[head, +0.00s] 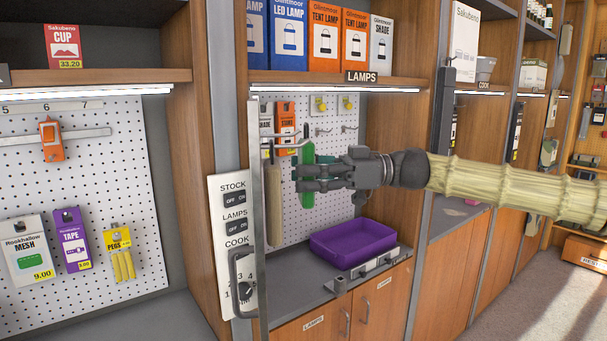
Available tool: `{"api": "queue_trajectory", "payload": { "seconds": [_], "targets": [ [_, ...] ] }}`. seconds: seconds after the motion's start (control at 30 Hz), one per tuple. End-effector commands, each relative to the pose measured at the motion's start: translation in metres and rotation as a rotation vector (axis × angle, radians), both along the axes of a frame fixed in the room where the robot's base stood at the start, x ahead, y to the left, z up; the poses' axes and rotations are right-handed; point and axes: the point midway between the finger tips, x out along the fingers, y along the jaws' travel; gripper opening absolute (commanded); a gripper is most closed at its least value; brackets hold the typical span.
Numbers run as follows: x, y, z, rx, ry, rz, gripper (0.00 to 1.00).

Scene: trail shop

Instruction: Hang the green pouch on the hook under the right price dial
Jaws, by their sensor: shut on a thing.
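The green pouch (308,185) is a narrow upright green shape in front of the LAMPS bay's pegboard. My gripper (308,178) is shut on it, and the fingers cover part of its middle. The right price dial (347,103) is yellow and sits high on the pegboard, above and to the right of the pouch. A hook (349,128) sticks out below it and looks empty. The left price dial (320,103) has another hook (322,131) below it. The pouch is apart from the right hook in the picture.
An orange packet (286,125) hangs left of the dials. A metal-edged upright frame (257,200) with a handle (238,280) stands at the bay's left. A purple tray (352,240) sits on the counter below. A shelf (330,82) with boxes is above.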

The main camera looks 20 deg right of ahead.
Motion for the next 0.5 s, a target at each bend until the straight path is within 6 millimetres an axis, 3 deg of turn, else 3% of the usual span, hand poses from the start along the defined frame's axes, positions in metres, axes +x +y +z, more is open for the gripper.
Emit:
{"api": "queue_trajectory", "payload": {
  "seconds": [0.27, 0.5],
  "targets": [
    [0.0, -0.001, 0.0, 0.0, -0.001, 0.0, 0.33],
    [-0.002, -0.017, 0.0, 0.001, -0.001, -0.001, 0.33]
  ]
}}
